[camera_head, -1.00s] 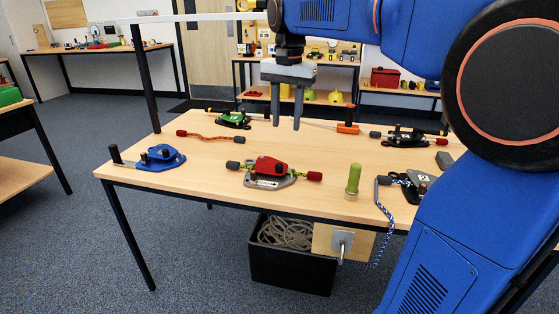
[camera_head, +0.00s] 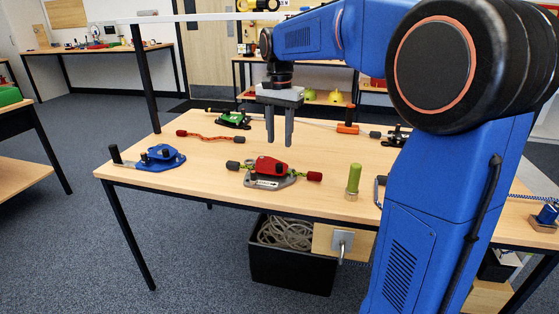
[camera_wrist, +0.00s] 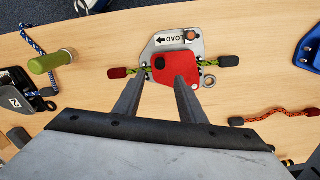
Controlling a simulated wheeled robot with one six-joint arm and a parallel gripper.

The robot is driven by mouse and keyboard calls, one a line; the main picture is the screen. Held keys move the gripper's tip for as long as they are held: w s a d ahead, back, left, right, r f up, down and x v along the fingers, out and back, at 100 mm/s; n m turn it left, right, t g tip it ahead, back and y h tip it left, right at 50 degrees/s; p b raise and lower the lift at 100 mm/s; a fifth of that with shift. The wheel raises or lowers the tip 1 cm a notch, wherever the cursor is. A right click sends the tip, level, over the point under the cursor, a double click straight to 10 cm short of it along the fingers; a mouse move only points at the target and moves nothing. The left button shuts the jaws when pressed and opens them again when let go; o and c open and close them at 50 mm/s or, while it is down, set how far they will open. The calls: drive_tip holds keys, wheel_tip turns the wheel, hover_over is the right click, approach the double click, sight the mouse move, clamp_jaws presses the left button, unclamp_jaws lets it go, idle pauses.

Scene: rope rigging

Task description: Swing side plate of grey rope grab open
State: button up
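The grey rope grab (camera_wrist: 16,101) lies at the left edge of the wrist view, partly cut off, with a blue-and-white rope (camera_wrist: 33,41) by it. Its side plate looks dark grey with a light mark; I cannot tell whether it is swung open. In the wrist view my gripper (camera_wrist: 158,82) is above a red rope grab (camera_wrist: 175,70) on a light plate marked LOAD, well away from the grey one.
The red rope grab (camera_head: 270,168) lies on the wooden table (camera_head: 215,185), beside a green-handled peg (camera_head: 353,180). A blue device (camera_head: 160,157) is at the left, a green one (camera_head: 234,120) at the back. A black one (camera_head: 396,138) is partly behind my arm. A short red rope (camera_head: 210,137) lies between.

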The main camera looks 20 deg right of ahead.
sight(280, 164)
wheel_tip(280, 164, down, 9)
drive_tip(key=shift+r, duration=0.2)
idle(0.3)
clamp_jaws()
